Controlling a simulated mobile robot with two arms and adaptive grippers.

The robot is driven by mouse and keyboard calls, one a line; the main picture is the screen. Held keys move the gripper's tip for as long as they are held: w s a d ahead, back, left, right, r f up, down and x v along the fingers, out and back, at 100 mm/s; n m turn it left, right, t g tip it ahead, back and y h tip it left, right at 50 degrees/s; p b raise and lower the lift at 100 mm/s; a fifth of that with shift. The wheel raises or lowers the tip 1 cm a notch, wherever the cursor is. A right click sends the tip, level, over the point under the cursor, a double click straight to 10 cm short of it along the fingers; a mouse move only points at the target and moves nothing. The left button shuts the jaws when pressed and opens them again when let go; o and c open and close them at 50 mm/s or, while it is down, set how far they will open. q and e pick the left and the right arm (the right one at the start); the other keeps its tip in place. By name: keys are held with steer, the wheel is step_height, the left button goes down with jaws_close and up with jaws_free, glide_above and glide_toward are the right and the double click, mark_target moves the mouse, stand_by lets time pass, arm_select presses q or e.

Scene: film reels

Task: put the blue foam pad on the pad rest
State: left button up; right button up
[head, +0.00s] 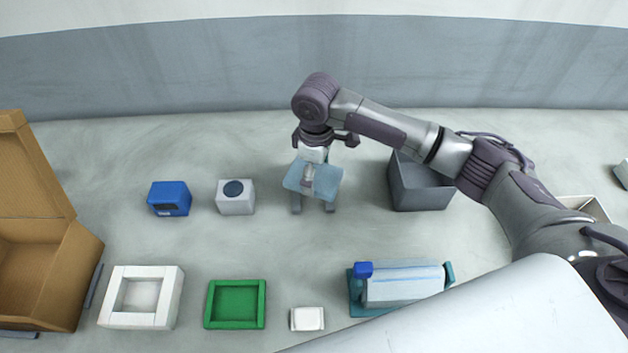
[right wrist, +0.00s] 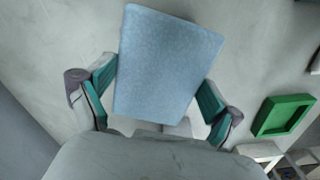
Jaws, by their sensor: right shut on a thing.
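The blue foam pad (head: 326,180) is a flat light-blue slab in the middle of the head view. My right gripper (head: 314,160) is shut on it, reaching down from above. In the right wrist view the pad (right wrist: 168,65) fills the space between the teal fingers of the gripper (right wrist: 158,88). Two short grey supports (head: 330,207) show below the pad's front edge; they may be the pad rest, mostly hidden by the pad. I cannot tell whether the pad touches them. My left gripper is not in view.
A blue box (head: 169,199) and a grey block with a dark disc (head: 236,204) stand to the left, a grey open bin (head: 420,200) to the right. In front are a white frame (head: 115,318), a green tray (head: 235,324) and a teal-ended device (head: 405,284). An open cardboard box (head: 85,262) is far left.

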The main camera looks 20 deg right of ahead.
steer(key=shift+a+f, duration=0.2)
steer(key=shift+a, duration=0.05)
step_height(320, 180, down, 3)
steer(key=shift+s+f+p, duration=0.1)
steer(key=shift+p, duration=0.3)
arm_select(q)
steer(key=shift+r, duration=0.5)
arm_select(e)
steer(key=shift+f, duration=0.35)
steer(key=shift+f, duration=0.1)
steer(key=o, duration=0.6)
steer(key=shift+o, duration=0.2)
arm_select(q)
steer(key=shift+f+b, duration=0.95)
arm_select(e)
step_height(320, 180, up, 12)
steer(key=shift+r, duration=0.15)
